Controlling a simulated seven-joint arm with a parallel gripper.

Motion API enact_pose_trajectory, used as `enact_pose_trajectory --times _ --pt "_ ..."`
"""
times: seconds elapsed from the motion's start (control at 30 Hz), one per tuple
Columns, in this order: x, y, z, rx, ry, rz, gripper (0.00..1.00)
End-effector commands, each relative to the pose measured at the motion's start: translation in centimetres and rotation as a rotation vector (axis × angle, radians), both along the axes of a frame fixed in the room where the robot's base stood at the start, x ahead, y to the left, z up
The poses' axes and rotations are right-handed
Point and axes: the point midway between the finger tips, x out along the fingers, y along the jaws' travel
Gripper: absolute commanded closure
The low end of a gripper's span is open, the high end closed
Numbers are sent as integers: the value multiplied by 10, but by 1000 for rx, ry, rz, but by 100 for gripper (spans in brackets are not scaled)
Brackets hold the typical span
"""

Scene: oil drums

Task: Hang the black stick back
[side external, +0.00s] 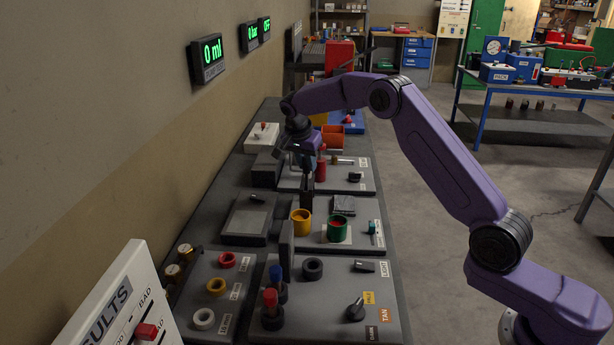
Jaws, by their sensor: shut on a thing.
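My gripper (305,167) points down over the middle of the long bench. It is shut on what looks like the black stick (307,193), a dark upright bar hanging below the fingers. The stick is beside the yellow cup (301,222), on its far side in the picture; I cannot tell whether its lower end touches anything. A dark upright post (287,250) stands nearer the camera. A red bottle-like item (320,170) is just right of my gripper. The stick's hanging place cannot be made out for sure.
A green cup (337,228) with red inside stands right of the yellow one. Red, yellow and white rings (216,287) lie at the front left. Red- and blue-topped pegs (270,300) and a knob (355,311) are at the front. A wall is close on the left.

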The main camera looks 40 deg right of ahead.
Motion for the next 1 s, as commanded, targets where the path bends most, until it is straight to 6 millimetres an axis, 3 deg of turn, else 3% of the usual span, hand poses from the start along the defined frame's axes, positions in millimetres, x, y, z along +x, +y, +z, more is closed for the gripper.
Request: enact_pose_trajectory --times 0.23,0.67,0.7,0.77,1.0 --pt "-1 0 -36 1 3 0 100" --pt "-1 0 -42 1 1 0 100" --pt "0 0 -42 1 1 0 72" --pt "0 0 -42 1 1 -1 53" --pt "0 0 -42 1 1 0 53"
